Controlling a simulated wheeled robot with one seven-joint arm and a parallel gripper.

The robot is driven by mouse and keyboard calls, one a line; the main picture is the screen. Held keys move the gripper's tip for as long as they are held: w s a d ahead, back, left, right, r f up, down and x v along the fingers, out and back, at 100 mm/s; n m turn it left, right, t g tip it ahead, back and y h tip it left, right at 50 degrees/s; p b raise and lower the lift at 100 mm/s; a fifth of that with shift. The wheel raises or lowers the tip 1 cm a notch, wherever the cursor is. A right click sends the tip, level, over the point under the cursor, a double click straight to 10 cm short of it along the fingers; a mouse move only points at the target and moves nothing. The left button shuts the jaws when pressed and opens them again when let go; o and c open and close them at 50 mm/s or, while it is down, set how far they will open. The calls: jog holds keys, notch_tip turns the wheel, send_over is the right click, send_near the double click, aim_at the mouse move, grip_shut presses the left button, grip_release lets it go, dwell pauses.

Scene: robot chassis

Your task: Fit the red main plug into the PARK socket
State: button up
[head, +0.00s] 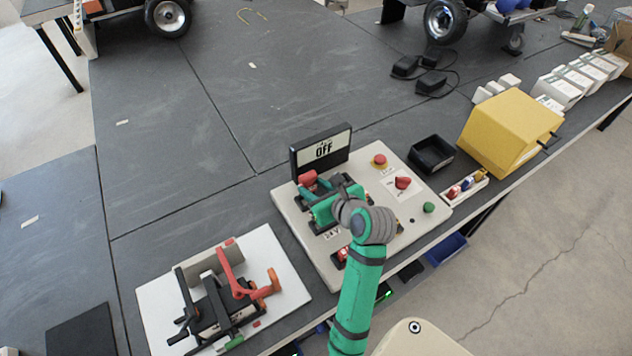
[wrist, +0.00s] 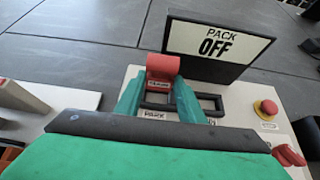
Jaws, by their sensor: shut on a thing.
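The red main plug (wrist: 163,66) is held between the green fingers of my gripper (wrist: 160,92), with its rounded red end standing beyond them. It also shows in the head view (head: 308,178), at the far side of my gripper (head: 314,193). A PARK label (wrist: 155,115) lies just on the near side of the plug, and a black frame shows around and right of the fingers. The plug's lower end and the PARK socket's opening are hidden by fingers and frame, so I cannot tell how far the plug sits in.
The display (head: 322,149) reading PACK OFF stands close behind the plug. On the pale panel are a red mushroom button (head: 379,160), a red rotary knob (head: 403,183) and a green button (head: 429,208). A second board (head: 268,252) with a red lever lies left.

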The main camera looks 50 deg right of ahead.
jog(key=shift+s+f, duration=0.1)
jog(key=shift+f, duration=1.3)
jog(key=shift+d, duration=0.1)
dwell(0.3)
jog(key=shift+f, duration=0.25)
dwell(0.5)
jog(key=shift+f, duration=1.3)
